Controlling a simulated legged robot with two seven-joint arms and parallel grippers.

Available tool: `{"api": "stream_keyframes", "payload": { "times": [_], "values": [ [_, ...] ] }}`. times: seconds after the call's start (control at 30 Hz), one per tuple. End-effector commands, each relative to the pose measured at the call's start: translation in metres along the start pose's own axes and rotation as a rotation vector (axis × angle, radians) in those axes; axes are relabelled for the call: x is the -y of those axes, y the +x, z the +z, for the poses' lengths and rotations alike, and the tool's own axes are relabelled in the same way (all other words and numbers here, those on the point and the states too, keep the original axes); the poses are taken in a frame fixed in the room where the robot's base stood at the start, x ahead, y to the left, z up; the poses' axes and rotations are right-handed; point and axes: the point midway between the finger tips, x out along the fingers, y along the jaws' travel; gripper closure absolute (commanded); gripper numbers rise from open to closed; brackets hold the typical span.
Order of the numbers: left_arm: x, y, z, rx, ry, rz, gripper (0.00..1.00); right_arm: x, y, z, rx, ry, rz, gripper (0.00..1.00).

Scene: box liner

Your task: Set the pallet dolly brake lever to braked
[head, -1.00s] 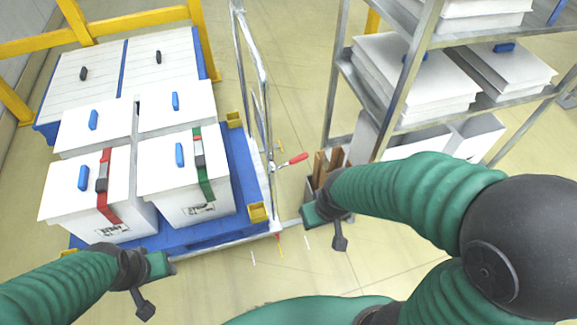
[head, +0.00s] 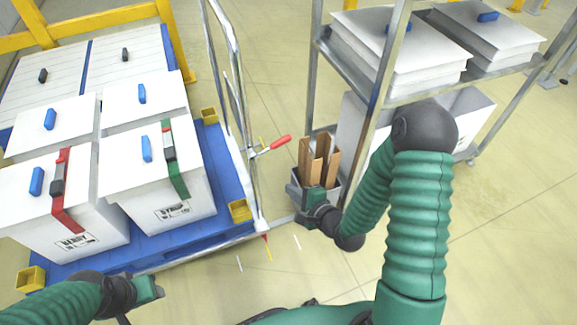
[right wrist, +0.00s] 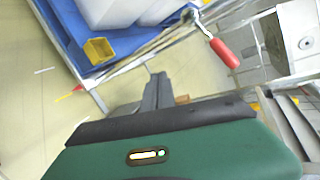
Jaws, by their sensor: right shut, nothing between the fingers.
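The brake lever (head: 272,146) has a red grip and sticks out to the right from the dolly's upright metal frame. In the right wrist view the red grip (right wrist: 224,53) hangs from a bent metal rod, beyond my fingers. The blue pallet dolly (head: 214,228) carries white boxes. My right gripper (head: 310,208) is shut and empty, below and to the right of the lever and apart from it; its dark fingers (right wrist: 155,92) also show in the right wrist view. My left gripper (head: 155,288) is at the bottom left, in front of the dolly; its finger gap is unclear.
A grey bin (head: 328,190) with brown cardboard pieces stands just behind my right gripper. A metal shelf rack (head: 378,95) with white stacks rises at the right. Yellow rails (head: 105,14) stand behind the dolly. The floor at lower right is clear.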

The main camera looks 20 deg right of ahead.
Motion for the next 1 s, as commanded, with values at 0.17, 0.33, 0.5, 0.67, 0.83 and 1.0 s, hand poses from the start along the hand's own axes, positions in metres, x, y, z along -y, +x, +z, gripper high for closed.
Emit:
{"api": "stream_keyframes", "payload": {
  "times": [0.17,0.33,0.5,0.67,0.83,1.0],
  "values": [
    [0.000,0.042,0.010,0.000,0.000,0.000,0.56,-0.004,0.000,-0.025,0.101,0.601,-0.315,1.00],
    [0.000,0.049,0.012,0.000,0.000,0.000,0.56,0.010,-0.015,-0.038,0.181,0.868,-0.473,1.00],
    [0.000,0.048,0.011,0.000,0.000,0.000,0.56,0.014,-0.018,-0.039,0.193,0.897,-0.493,1.00],
    [0.000,0.048,0.011,0.000,0.000,0.000,0.56,0.014,-0.017,-0.039,0.192,0.894,-0.491,1.00],
    [0.000,0.053,0.012,0.000,0.000,0.000,0.56,0.019,-0.005,-0.039,0.195,0.889,-0.492,1.00],
    [0.000,0.065,0.015,0.000,0.000,0.000,0.56,0.034,0.025,-0.041,0.195,0.886,-0.493,1.00]
  ]
}}
